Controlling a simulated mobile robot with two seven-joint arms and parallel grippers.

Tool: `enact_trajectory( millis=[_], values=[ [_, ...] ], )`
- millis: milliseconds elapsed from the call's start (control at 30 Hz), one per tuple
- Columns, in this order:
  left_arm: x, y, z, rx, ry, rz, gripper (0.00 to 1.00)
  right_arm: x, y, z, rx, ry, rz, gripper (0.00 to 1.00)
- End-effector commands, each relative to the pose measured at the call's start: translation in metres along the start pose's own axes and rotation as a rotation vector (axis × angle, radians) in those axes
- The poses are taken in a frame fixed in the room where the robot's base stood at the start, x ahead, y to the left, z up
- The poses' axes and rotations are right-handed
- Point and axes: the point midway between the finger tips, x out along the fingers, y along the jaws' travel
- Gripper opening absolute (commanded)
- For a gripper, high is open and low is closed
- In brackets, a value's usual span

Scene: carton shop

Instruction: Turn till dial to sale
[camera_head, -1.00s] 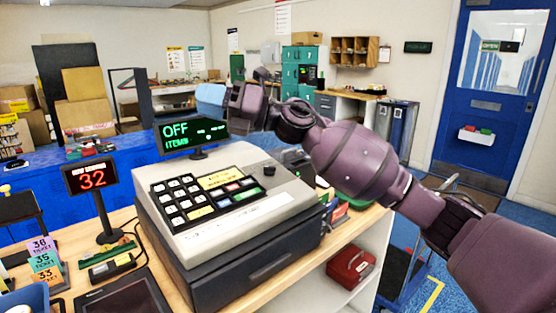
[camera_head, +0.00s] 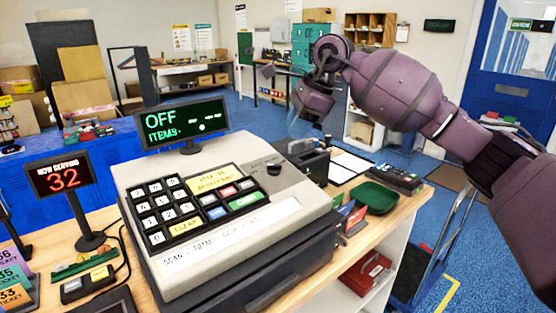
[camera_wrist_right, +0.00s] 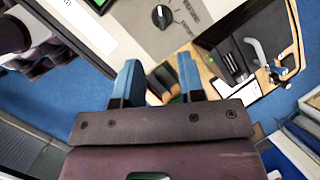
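The green till display (camera_head: 186,124) reads OFF and ITEMS. My right gripper (camera_wrist_right: 160,82) is open and empty, its two blue fingers apart and clear of the dial. In the head view it hangs above and behind the till's right side. My left gripper is not in view.
A red "now serving" display (camera_head: 64,178) reads 32, left of the till. A dark box-shaped device (camera_head: 303,160), a green tray (camera_head: 374,197) and a clipboard (camera_head: 350,162) lie to the right. A red cash box (camera_head: 364,275) is on the shelf below.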

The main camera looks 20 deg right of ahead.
Motion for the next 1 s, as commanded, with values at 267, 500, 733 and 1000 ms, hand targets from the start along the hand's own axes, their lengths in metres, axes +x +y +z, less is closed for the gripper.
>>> enact_trajectory(
  millis=[267, 500, 733, 1000],
  values=[
    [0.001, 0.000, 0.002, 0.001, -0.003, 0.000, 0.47, 0.042, 0.001, 0.000, 0.002, -0.003, 0.007, 0.36],
    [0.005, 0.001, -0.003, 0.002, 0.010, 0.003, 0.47, 0.081, 0.001, 0.000, 0.003, -0.003, 0.006, 0.36],
    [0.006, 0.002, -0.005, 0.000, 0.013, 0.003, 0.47, 0.102, 0.001, 0.001, 0.002, -0.004, 0.004, 0.36],
    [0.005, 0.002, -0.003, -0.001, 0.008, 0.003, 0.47, 0.106, 0.001, 0.000, 0.002, -0.003, 0.002, 0.36]
  ],
)
